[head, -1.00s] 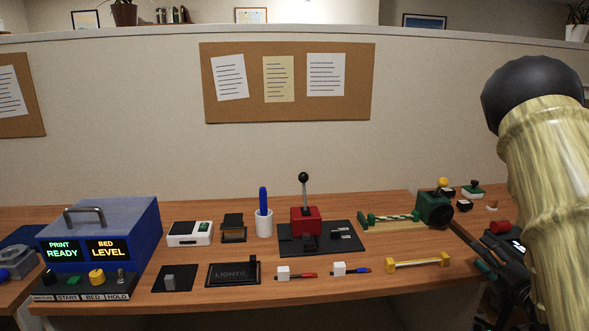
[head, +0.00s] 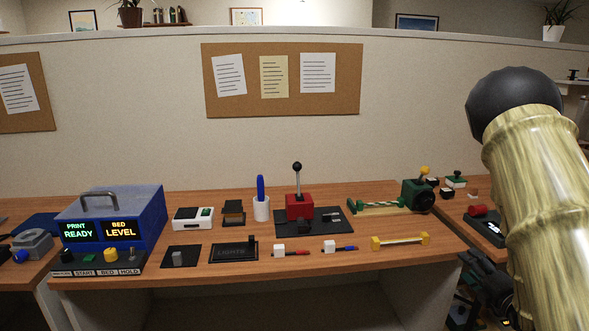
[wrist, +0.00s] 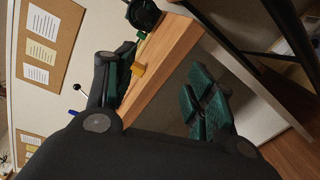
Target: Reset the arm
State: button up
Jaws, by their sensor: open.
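My arm, with a pale yellow-green upper link and black joint, fills the right side of the head view. My gripper (head: 484,283) hangs low at the right in that view, dark and partly hidden by my arm, off the desk's front right corner. In the wrist view my gripper (wrist: 155,92) shows two dark fingers with green pads spread wide apart. It is open, with nothing between the pads. The wooden desk (head: 330,262) edge and a yellow-ended bar appear beyond the fingers in the wrist view.
On the desk stand a blue printer box (head: 145,215), a red lever unit (head: 300,206), a white cup (head: 261,209), a green crank device (head: 417,196) and a yellow-ended bar (head: 400,241). A second desk section adjoins at the right. A partition wall (head: 130,150) stands behind.

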jog(key=s+a+f+m+g+h, duration=0.1)
jog(key=s+a+f+m+g, duration=0.25)
jog(key=f, duration=0.55)
jog(key=s+a+f+m+g, duration=0.2)
jog(key=s+a+f+m, duration=0.3)
jog(key=f, duration=0.3)
jog(key=s+a+f+m+g+h, duration=0.15)
jog(key=s+a+f+m, duration=0.25)
jog(key=f, duration=0.5)
jog(key=s+a+f+m+g+y, duration=0.1)
jog(key=s+a+f+m+g, duration=0.15)
jog(key=s+f, duration=0.2)
jog(key=s+a+f+m+g, duration=0.2)
jog(key=s+a+f, duration=0.15)
jog(key=s, duration=0.25)
jog(key=s+a+f+m+g, duration=0.25)
jog(key=s+a, duration=0.25)
jog(key=s, duration=0.4)
jog(key=s+a+f+m+g, duration=0.2)
jog(key=s+a+m+g, duration=0.15)
jog(key=s, duration=0.45)
notch_tip(320, 180, up, 14)
jog(key=a+p, duration=0.1)
jog(key=p, duration=1.3)
jog(key=shift+s+f+y, duration=0.2)
jog(key=shift+s+y, duration=0.15)
jog(key=shift+s, duration=0.1)
jog(key=shift+t, duration=0.25)
